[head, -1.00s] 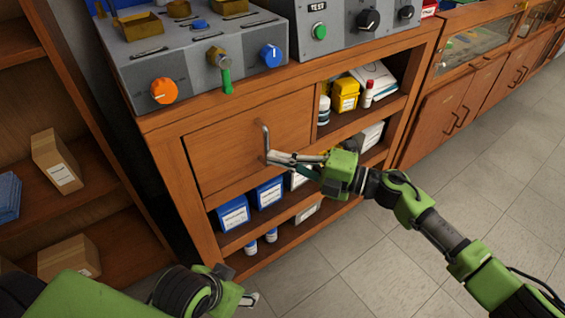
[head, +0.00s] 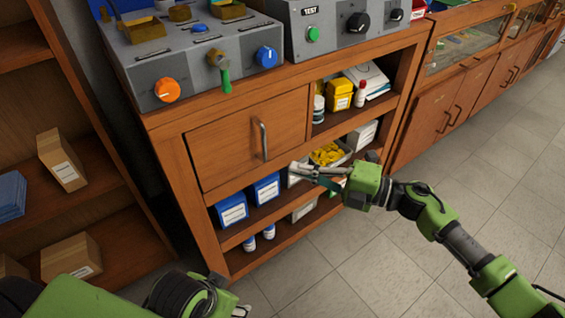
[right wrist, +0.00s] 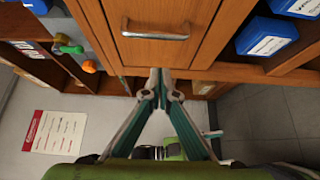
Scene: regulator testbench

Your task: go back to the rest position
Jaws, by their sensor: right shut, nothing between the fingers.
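My right gripper (head: 293,172) is shut and empty in front of the wooden cabinet (head: 178,165), below and to the right of the drawer handle (head: 264,141). It is apart from the handle. In the right wrist view the shut fingertips (right wrist: 159,76) point at the cabinet, and the metal handle (right wrist: 155,33) lies beyond them, not held. The drawer (head: 225,142) looks shut. My left arm shows at the bottom left of the head view. Only a small part of the left gripper (head: 240,311) shows at the lower edge, so its jaws cannot be judged.
A grey control box with an orange knob (head: 167,90) and a blue knob (head: 266,57) stands on the cabinet. Open shelves hold blue boxes (head: 233,209), a yellow container (head: 339,94) and a bin of yellow pieces (head: 327,154). The tiled floor (head: 400,285) in front is clear.

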